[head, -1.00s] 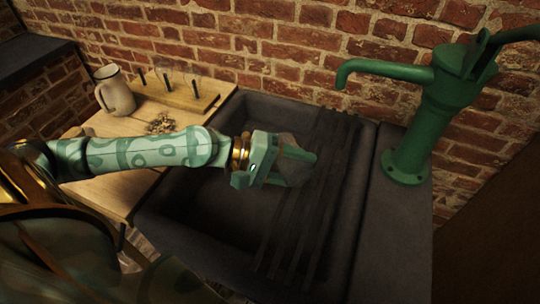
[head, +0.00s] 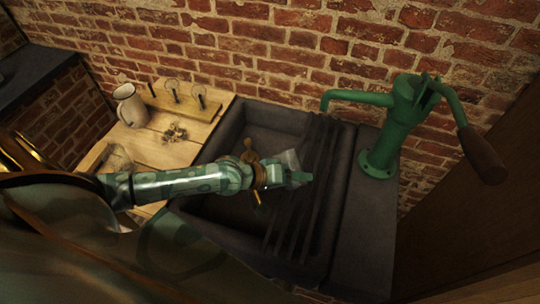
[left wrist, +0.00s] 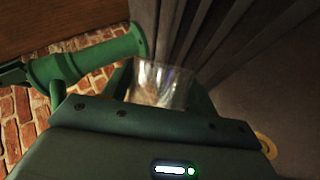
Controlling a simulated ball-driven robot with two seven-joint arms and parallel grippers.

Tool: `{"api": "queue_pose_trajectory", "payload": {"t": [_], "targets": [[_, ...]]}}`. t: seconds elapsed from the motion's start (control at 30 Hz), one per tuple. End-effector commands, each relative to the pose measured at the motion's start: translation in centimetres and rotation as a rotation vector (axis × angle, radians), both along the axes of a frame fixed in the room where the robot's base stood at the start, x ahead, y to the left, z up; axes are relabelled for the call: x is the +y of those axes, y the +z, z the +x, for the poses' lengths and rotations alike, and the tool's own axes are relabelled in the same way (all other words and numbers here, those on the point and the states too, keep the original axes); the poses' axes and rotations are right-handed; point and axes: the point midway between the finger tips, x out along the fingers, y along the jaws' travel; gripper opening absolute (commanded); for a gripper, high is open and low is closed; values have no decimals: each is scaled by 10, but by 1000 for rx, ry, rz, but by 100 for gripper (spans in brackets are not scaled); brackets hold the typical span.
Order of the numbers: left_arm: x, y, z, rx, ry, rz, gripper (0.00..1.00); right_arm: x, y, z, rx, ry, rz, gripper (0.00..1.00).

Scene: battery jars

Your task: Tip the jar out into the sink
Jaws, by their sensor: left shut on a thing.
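A clear glass jar (head: 291,158) is in the jaws of my left gripper (head: 295,175), over the dark stone sink (head: 218,138). In the left wrist view the jar (left wrist: 158,84) shows between the two green fingers, with streaky reflections on its glass. In the head view the gripper hides most of the jar, so its exact tilt and what is in it cannot be told. The jar is above the basin, by the dark slats (head: 318,150) on the sink's right part. My right gripper is not in view.
A green hand pump (head: 390,140) stands right of the sink, its spout reaching over the back. On the wooden counter (head: 165,150) at left are an enamel mug (head: 130,107), a rack (head: 190,104) with rods, and small metal pieces (head: 174,132). A brick wall closes the back.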

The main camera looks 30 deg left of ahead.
Motion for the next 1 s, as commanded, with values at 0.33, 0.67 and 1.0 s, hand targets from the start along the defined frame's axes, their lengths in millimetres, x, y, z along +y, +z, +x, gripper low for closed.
{"api": "queue_pose_trajectory", "payload": {"t": [0.33,0.67,1.0], "targets": [[5,5,2,-133,11,230,25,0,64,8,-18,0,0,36],[-1,-17,-4,-326,21,556,25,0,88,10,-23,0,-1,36],[-3,-10,-6,-494,23,828,25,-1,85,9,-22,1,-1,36]]}}
